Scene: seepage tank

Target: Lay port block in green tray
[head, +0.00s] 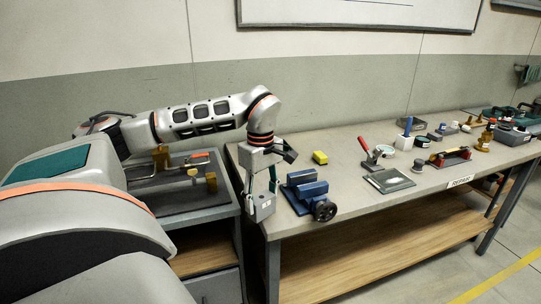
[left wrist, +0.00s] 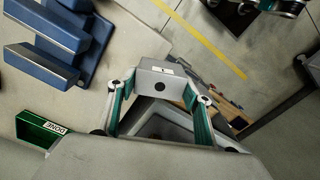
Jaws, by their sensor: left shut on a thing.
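My left gripper (head: 262,193) is shut on a grey port block (head: 263,208), held in the air by the near left corner of the bench. In the left wrist view the port block (left wrist: 165,88) shows a white label and a dark round hole, between the green-padded fingers of the left gripper (left wrist: 160,84). A green tray (left wrist: 32,127) marked DONE shows at the lower left of that view, beside the gripper and partly cut off by it. I cannot make out the tray in the head view. Dark and teal parts at the wrist view's top right may be my right gripper.
A blue vise (head: 306,191) stands on the bench near the held block; it also shows in the left wrist view (left wrist: 50,45). A yellow block (head: 320,157), a red-handled clamp (head: 373,153) and a flat plate (head: 390,180) lie beyond. A dark-topped cart (head: 182,193) stands left.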

